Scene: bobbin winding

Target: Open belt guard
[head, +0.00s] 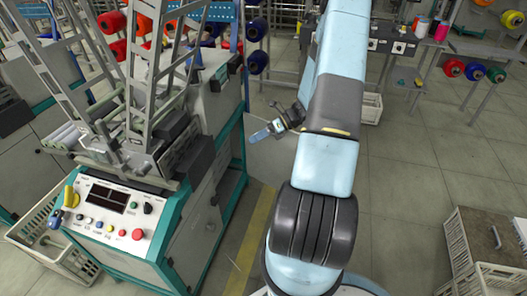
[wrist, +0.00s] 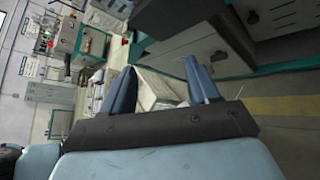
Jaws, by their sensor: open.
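The winding machine (head: 205,215) stands at the left, a grey cabinet with teal edges and a sloped control panel (head: 112,212) in front. I cannot tell for sure which of its panels is the belt guard. My gripper (head: 262,133) is just right of the machine's side, apart from it. In the wrist view my gripper (wrist: 160,82) has its two blue fingers spread with nothing held between them. The grey cabinet (wrist: 190,45) with teal edges shows sideways beyond the right finger.
White crates stand at the machine's front left (head: 45,240) and at the right edge (head: 480,255). Racks with coloured bobbins (head: 257,30) stand behind. A yellow floor stripe (head: 250,240) runs beside the machine. The tiled floor right of my arm is mostly clear.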

